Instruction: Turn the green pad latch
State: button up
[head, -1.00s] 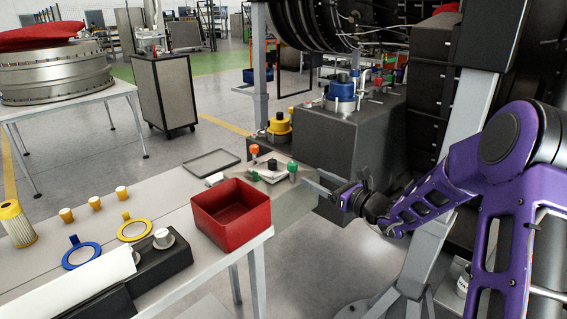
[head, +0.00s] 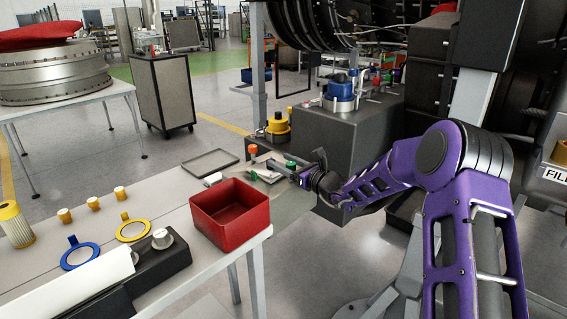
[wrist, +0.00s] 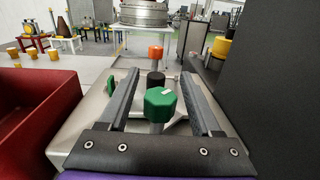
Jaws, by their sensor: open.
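A green faceted latch knob (wrist: 160,103) with a white mark on top stands on a post between my gripper's fingers in the wrist view, apart from both. A second green piece (wrist: 113,85) shows at the left, partly hidden by the left finger. I cannot tell from these views which green piece is the pad latch. My gripper (wrist: 160,76) is open, with fingers spread along either side of the knob.
A black knob (wrist: 155,78) and an orange knob (wrist: 155,52) stand beyond the green knob. A red bin (head: 230,214) is close on the left. A dark grey block (head: 350,132) rises to the right. An empty flat tray (head: 210,161) lies behind the bin.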

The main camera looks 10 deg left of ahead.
grip_shut()
jog(key=shift+r+n+g+y+p, duration=0.15)
jog(key=shift+n+g+y+p, duration=0.25)
jog(key=shift+g, duration=0.1)
jog(key=g, duration=0.1)
jog(key=n+g+y, duration=0.1)
jog(key=n+g+y+p, duration=0.1)
jog(key=shift+s+a, duration=0.25)
jog(key=shift+s, duration=0.05)
jog(key=shift+s+a+n+g+y, duration=0.1)
jog(key=shift+s+n+g+y, duration=0.15)
jog(key=shift+n+g, duration=0.6)
jog(key=shift+s+n+g+y, duration=0.1)
jog(key=shift+n+g+y, duration=0.35)
jog(key=shift+g, duration=0.6)
